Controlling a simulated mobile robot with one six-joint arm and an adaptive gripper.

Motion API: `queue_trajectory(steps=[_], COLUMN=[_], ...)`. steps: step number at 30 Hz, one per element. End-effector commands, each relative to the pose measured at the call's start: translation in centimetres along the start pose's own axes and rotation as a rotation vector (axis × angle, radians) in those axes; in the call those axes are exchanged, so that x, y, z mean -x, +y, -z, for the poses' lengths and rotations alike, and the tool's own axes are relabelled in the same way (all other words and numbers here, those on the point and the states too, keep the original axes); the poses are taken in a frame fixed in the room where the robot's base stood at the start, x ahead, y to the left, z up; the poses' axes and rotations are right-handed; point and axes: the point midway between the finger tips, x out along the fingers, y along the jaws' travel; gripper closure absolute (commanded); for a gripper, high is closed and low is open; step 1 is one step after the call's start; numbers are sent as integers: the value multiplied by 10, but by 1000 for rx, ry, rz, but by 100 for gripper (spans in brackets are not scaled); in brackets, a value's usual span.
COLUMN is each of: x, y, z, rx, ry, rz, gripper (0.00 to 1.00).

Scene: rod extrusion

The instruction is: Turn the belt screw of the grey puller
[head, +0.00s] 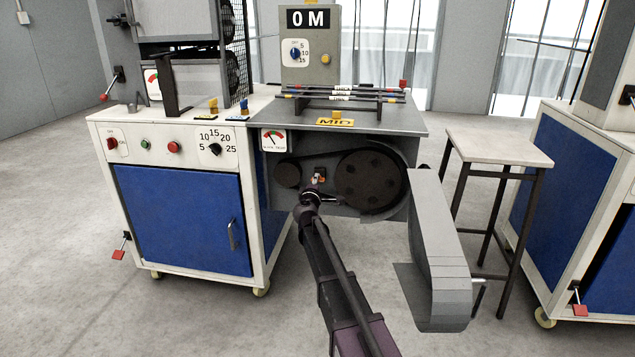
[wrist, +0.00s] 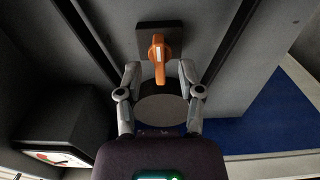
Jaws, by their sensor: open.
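The grey puller (head: 385,120) stands at the centre of the head view, its belt side exposed with a small pulley (head: 287,175) and a large pulley (head: 368,178). The belt screw shows in the wrist view as an orange handle (wrist: 158,50) on a dark square plate (wrist: 174,34). In the head view the screw (head: 319,176) is small, between the pulleys. My gripper (wrist: 159,74) is open, with one fingertip on each side of the handle's near end. I cannot tell whether they touch it. In the head view my gripper (head: 315,188) partly covers the screw area.
The grey belt cover (head: 435,235) hangs open right of my arm. Dark belt runs (wrist: 228,45) pass on both sides of the screw. A gauge (head: 273,140) sits at the puller's upper left. A stool (head: 498,148) stands right, and a blue-doored cabinet (head: 185,220) left.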

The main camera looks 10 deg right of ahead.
Motion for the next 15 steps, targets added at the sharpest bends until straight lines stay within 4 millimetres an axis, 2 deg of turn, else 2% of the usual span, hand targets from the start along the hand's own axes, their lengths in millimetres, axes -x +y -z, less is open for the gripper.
queue_trajectory(steps=[1, 9, 15], x=[10, 54, 81], y=[0, 0, 0], z=[-1, -1, -1], rx=[0, 0, 0], ry=[1, 0, 0], rz=[0, 0, 0], gripper=[51, 51, 51])
